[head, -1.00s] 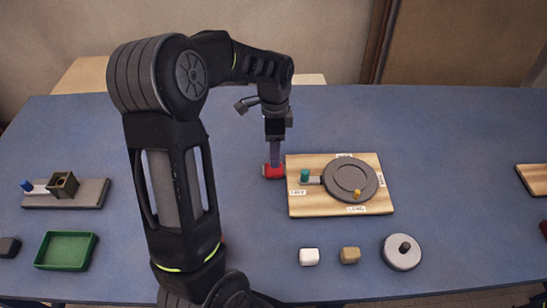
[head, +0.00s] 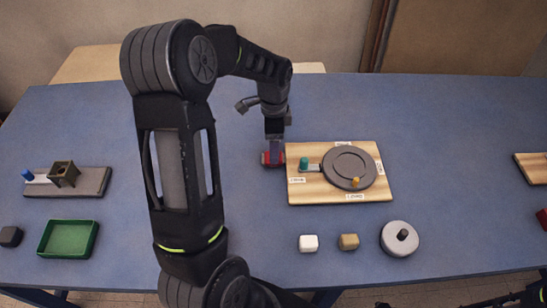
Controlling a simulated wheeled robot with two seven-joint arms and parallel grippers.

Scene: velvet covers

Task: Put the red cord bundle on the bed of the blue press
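A small red bundle (head: 266,159) lies on the blue table, just left of a wooden board. My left gripper (head: 275,154) points down over it, its fingers reaching the bundle and hiding its middle. Whether the fingers are closed on it is not clear. A device with a blue knob (head: 27,175), a grey base (head: 90,183) and a dark square block (head: 64,174) stands at the far left; it is the only thing with a blue part that resembles a press. My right gripper is not in view.
The wooden board (head: 300,192) carries a grey disc, a teal knob and an orange knob. A green tray (head: 67,252), a black block (head: 10,236), white (head: 308,243) and tan (head: 348,241) blocks and a grey round weight (head: 399,239) stand in front. A dark red block (head: 542,219) is at the right edge.

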